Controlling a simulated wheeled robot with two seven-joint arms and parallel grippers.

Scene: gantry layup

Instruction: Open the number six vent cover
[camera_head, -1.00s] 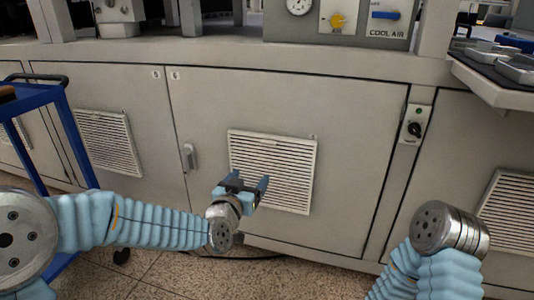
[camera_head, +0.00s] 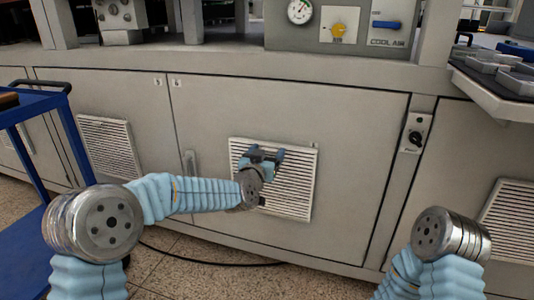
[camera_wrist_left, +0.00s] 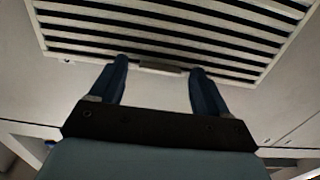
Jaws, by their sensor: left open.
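A white louvred vent cover (camera_head: 297,190) is set in the large beige cabinet door in the middle of the head view. It looks closed, lying flat against the door. A tiny mark sits by its upper right corner, too small to read. My left gripper (camera_head: 266,153) is in front of the cover's upper part, open and empty. In the left wrist view the cover's slats (camera_wrist_left: 160,35) fill the top. A small grey tab (camera_wrist_left: 160,67) on its edge lies between the open fingertips; contact cannot be told. My right gripper is out of view.
A blue cart (camera_head: 35,110) stands at the left. Another vent (camera_head: 108,145) is left of the door handle (camera_head: 190,163), and one more (camera_head: 512,215) is at the right. A tray ledge (camera_head: 495,95) juts out at the upper right. A black cable (camera_head: 210,260) lies on the floor.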

